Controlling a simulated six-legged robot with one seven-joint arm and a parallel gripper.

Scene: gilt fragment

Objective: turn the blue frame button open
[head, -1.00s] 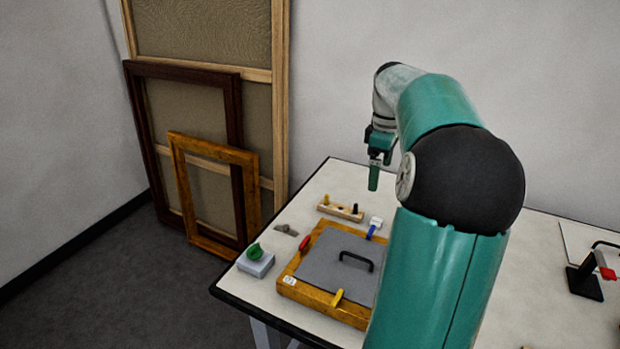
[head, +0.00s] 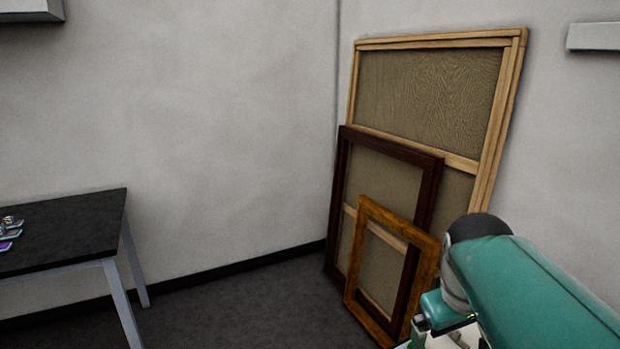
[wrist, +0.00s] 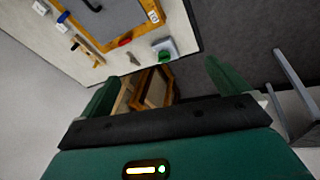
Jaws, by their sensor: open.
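The blue frame button (wrist: 63,17) shows small near the upper left of the wrist view, at the edge of the gilt frame (wrist: 95,43) lying on the white table. The frame holds a grey panel (wrist: 122,14), and a red button (wrist: 125,41) sits on its near edge. My gripper (wrist: 160,72) is open and empty, its two green fingers spread wide, well apart from the blue button. In the head view only my arm and part of the gripper show at the lower right; the blue button is outside that view.
A grey box with a green knob (wrist: 164,55) stands at the table corner. A wooden strip with pegs (wrist: 86,51) lies beside the frame. Large frames (head: 430,100) lean against the wall. A black table (head: 70,235) stands at the left, with dark open floor between.

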